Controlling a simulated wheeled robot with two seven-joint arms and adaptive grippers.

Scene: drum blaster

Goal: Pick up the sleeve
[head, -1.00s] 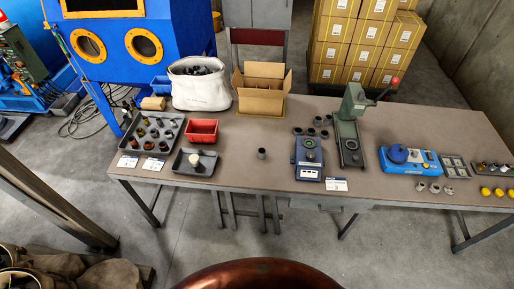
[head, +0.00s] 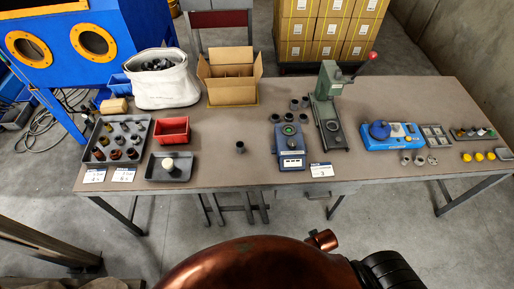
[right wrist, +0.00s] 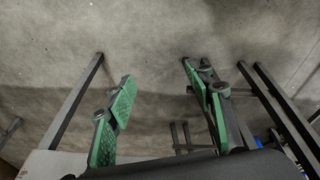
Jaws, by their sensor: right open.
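A small dark grey sleeve (head: 240,147) stands upright and alone on the brown table (head: 215,178), between the black tray with a white piece and the blue device. Several similar dark rings (head: 295,104) stand behind the blue device. My right gripper (right wrist: 158,80) shows in the right wrist view with its green-padded fingers wide apart and nothing between them. Grey floor and table legs lie beyond it, and no sleeve shows in that view. My left gripper is in no view.
A black tray (head: 151,175), red bin (head: 173,143) and larger parts tray (head: 136,160) stand left of the sleeve. A blue device (head: 291,163) and green press (head: 327,82) stand to its right. A cardboard box (head: 232,97) is behind. Table around the sleeve is clear.

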